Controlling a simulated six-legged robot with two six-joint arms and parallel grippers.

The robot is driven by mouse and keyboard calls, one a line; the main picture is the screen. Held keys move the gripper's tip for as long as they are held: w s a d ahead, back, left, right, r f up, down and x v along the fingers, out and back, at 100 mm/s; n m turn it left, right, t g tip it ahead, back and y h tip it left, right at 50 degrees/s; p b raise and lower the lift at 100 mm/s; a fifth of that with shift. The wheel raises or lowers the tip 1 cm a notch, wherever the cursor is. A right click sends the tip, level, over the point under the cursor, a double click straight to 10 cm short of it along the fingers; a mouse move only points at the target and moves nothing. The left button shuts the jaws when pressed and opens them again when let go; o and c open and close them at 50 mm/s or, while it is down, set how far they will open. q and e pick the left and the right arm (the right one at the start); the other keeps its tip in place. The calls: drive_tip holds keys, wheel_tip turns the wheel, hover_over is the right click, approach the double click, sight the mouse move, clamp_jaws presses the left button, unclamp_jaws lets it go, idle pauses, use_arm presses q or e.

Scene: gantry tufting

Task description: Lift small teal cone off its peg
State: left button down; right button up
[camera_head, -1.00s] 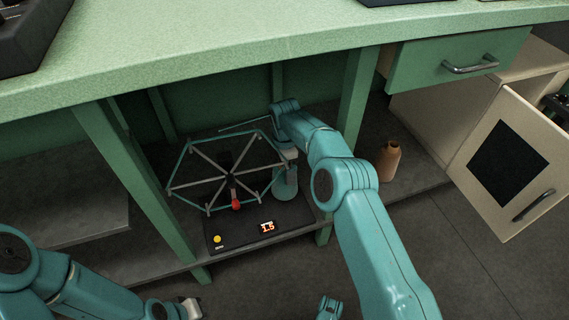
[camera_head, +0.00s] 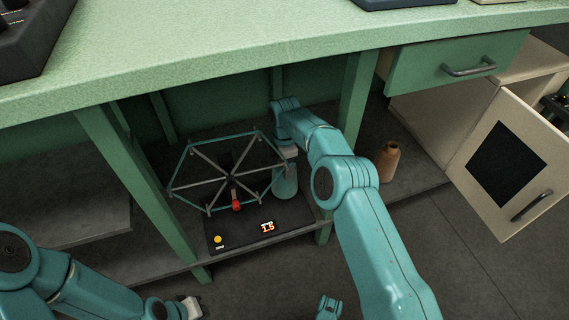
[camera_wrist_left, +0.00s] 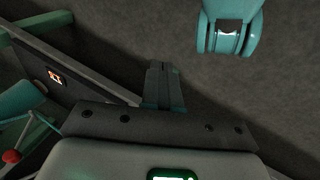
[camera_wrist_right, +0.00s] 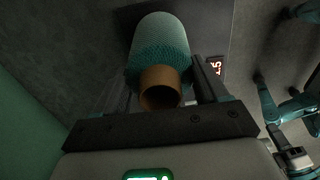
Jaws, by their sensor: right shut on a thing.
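The small teal cone (camera_head: 285,183) stands upright at the right end of a dark base under the counter. In the right wrist view the cone (camera_wrist_right: 160,45) has a textured teal body and a brown core tube end facing the camera. My right gripper (camera_head: 289,154) is at its top, with fingers (camera_wrist_right: 163,88) on both sides, shut on it. The peg is hidden, and I cannot tell whether the cone is clear of the base. My left gripper (camera_head: 194,308) is low at the front, away from the cone; its fingers (camera_wrist_left: 163,85) are together and empty.
A hexagonal spoked frame (camera_head: 190,168) with a red knob (camera_head: 236,205) stands left of the cone. The dark base (camera_head: 240,232) carries a lit display and yellow button. A green post (camera_head: 140,190), the countertop (camera_head: 250,50) and a brown bottle (camera_head: 389,161) surround the space.

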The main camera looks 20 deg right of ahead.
use_arm(q)
drive_tip(key=shift+s, duration=0.1)
idle(0.3)
